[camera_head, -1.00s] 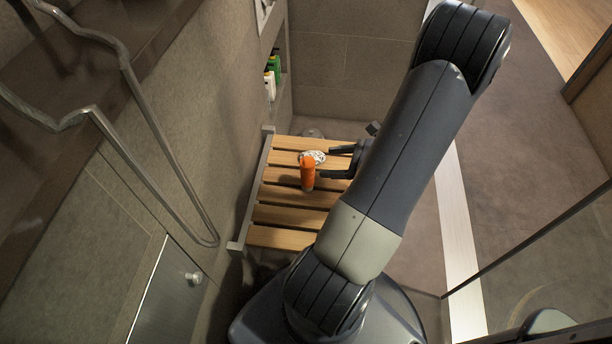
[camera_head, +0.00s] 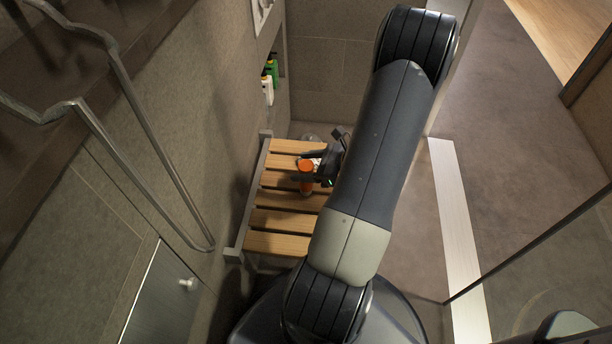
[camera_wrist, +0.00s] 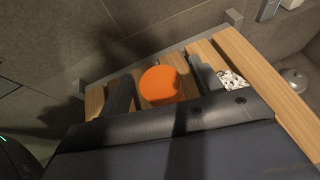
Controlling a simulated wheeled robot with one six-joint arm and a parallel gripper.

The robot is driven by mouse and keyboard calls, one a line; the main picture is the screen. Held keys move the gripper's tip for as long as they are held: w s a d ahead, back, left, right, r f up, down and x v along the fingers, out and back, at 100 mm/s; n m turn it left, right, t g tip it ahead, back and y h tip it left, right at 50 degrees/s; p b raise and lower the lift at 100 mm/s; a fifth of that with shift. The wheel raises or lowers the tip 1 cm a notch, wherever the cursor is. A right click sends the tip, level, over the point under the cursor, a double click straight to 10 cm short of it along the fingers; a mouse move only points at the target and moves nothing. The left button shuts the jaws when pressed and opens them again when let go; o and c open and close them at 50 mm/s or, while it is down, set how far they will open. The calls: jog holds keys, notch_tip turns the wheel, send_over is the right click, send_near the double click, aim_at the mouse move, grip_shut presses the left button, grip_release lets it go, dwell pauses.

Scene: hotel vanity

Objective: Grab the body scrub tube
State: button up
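The body scrub tube, taken to be the orange one (camera_head: 306,181), stands on the slatted wooden bench (camera_head: 279,243). In the wrist view the orange tube (camera_wrist: 160,85) shows as a round orange top between my two fingers. My gripper (camera_head: 315,167) is at the tube, one finger on each side. In the wrist view my gripper (camera_wrist: 162,88) is open, with small gaps between the tube and both fingers. The tube's lower part is hidden in the wrist view.
A white-and-black speckled item (camera_wrist: 232,80) lies on the bench just beyond my right finger. Green and white bottles (camera_head: 268,82) stand in a wall niche. The wall and a grey bench rail (camera_head: 250,190) run along the left. The bench's near slats are clear.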

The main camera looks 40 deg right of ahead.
grip_shut()
dwell(0.5)
